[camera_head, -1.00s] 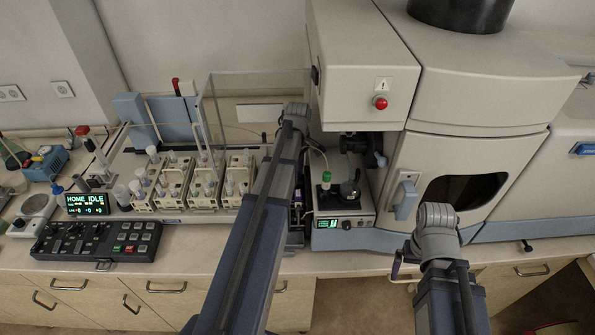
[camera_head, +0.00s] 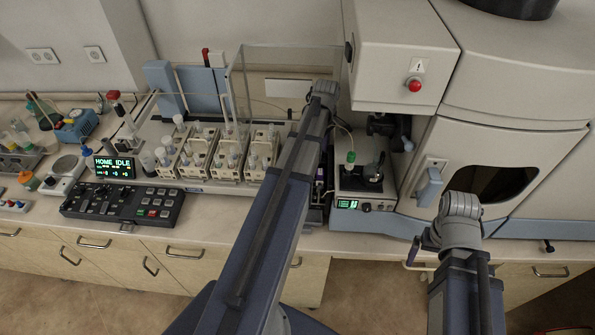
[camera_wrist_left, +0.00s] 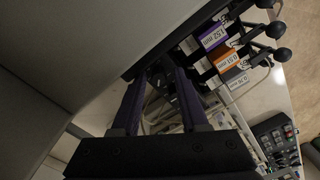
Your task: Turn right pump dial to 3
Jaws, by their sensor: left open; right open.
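A small pump unit (camera_head: 347,204) with a green lit display stands on the bench below the large instrument. A small dark knob (camera_head: 366,207) sits on its front, right of the display; its setting is too small to read. My right gripper (camera_head: 421,250) is low at the bench's front edge, right of the unit, open and partly hidden by my arm. My left arm reaches up just left of the unit, and its gripper is hidden in the head view. In the left wrist view my left gripper (camera_wrist_left: 163,80) is open with nothing between its fingers.
Purple, orange and white labelled parts with black ball levers (camera_wrist_left: 283,54) are near my left gripper. A control panel (camera_head: 123,204) and racks of bottles (camera_head: 198,154) stand to the left. The large instrument (camera_head: 505,135) fills the right side.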

